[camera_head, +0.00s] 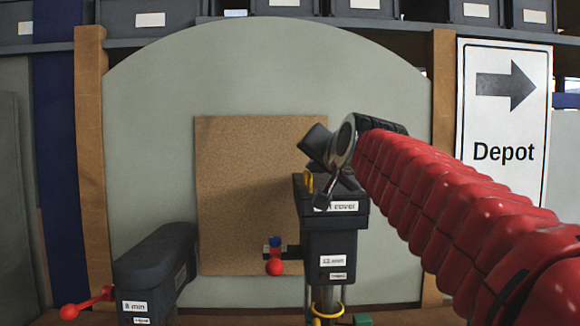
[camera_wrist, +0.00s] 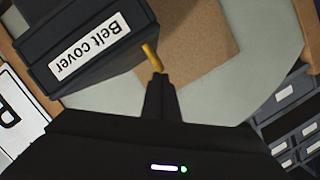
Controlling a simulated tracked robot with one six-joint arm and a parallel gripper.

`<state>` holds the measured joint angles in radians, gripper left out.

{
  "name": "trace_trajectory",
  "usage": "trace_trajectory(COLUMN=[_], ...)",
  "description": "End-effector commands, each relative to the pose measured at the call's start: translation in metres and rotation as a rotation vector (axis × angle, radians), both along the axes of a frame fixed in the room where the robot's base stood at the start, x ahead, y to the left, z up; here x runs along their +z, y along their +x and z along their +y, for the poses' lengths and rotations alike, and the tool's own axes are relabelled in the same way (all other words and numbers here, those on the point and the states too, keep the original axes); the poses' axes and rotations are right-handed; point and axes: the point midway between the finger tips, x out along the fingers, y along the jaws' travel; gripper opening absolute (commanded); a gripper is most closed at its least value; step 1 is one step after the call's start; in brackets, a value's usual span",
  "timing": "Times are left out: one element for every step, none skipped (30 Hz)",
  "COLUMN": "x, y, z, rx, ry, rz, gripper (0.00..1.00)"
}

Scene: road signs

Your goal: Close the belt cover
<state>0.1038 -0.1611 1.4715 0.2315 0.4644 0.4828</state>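The dark belt cover (camera_head: 345,220) tops the drill-press-like machine at the centre. Its white label is partly hidden by my gripper (camera_head: 321,201) in the head view. The wrist view shows the cover (camera_wrist: 85,72) at upper left with the full "Belt cover" label. A small yellow handle (camera_head: 309,182) stands at the cover's left side. In the wrist view the yellow handle (camera_wrist: 150,54) lies just beyond my fingertips (camera_wrist: 157,76). The fingers look together, with no gap between them. I cannot tell whether they touch the handle or how far open the cover is.
Another red knob (camera_head: 275,267) sits beside the column. A brown board (camera_head: 235,160) is behind, and a Depot sign (camera_head: 503,110) is at right.

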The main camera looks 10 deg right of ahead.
Motion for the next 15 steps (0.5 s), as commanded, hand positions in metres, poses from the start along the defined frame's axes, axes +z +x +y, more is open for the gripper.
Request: trace_trajectory(x=[-0.005, -0.005, -0.003, -0.002, 0.001, 0.005, 0.007, 0.010, 0.015, 0.017, 0.020, 0.023, 0.026, 0.028, 0.032], y=[0.001, 0.001, 0.001, 0.001, 0.001, 0.001, 0.001, 0.000, 0.000, 0.000, 0.000, -0.001, -0.001, -0.001, -0.001], z=[0.002, 0.001, 0.000, -0.001, -0.002, -0.004, -0.006, -0.008, -0.011, -0.012, -0.014, -0.016, -0.018, -0.019, -0.022], rx=[0.005, 0.005, 0.005, 0.005, 0.006, 0.005, 0.005, 0.004, 0.003, 0.003, 0.002, 0.003, 0.003, 0.002, 0.001], ry=[0.004, 0.004, 0.004, 0.004, 0.003, 0.002, 0.003, 0.003, 0.003, 0.002, 0.001, 0.002, 0.002, 0.001, 0.001], rz=[0.015, 0.015, 0.015, 0.015, 0.013, 0.010, 0.009, 0.008, 0.006, 0.005, 0.004, 0.004, 0.004, 0.002, 0.000], gripper=[0.00, 0.00, 0.00, 0.00, 0.00, 0.00, 0.00, 0.00, 0.00, 0.00, 0.00, 0.00, 0.00, 0.00, 0.00])
